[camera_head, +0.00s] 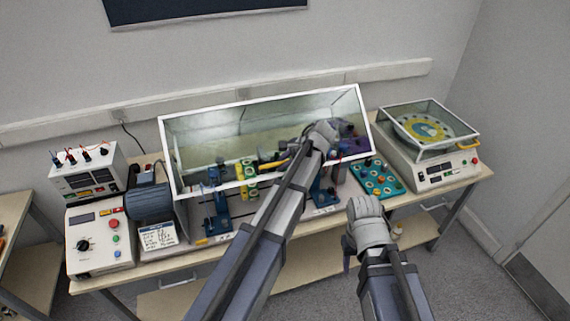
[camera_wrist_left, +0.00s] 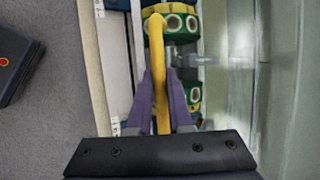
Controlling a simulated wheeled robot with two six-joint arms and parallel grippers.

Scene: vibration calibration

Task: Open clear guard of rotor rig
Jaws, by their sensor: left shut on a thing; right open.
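The rotor rig's clear guard (camera_head: 215,135) is a see-through panel in a white frame, tilted above the bench. Green and yellow rotor discs (camera_head: 247,178) show below and through it, and also in the left wrist view (camera_wrist_left: 170,24). My left gripper (camera_head: 287,160) reaches across the guard's front and is shut on a yellow bar (camera_head: 271,165). In the left wrist view the bar (camera_wrist_left: 158,70) runs between the purple fingers, with clear panel at the right. My arm hides part of the guard. My right gripper (camera_head: 350,246) is low in front of the bench, empty; its fingers are mostly hidden.
A teal tray (camera_head: 377,180) and a covered turntable unit (camera_head: 430,140) stand at right. The wall is close behind; floor is free in front.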

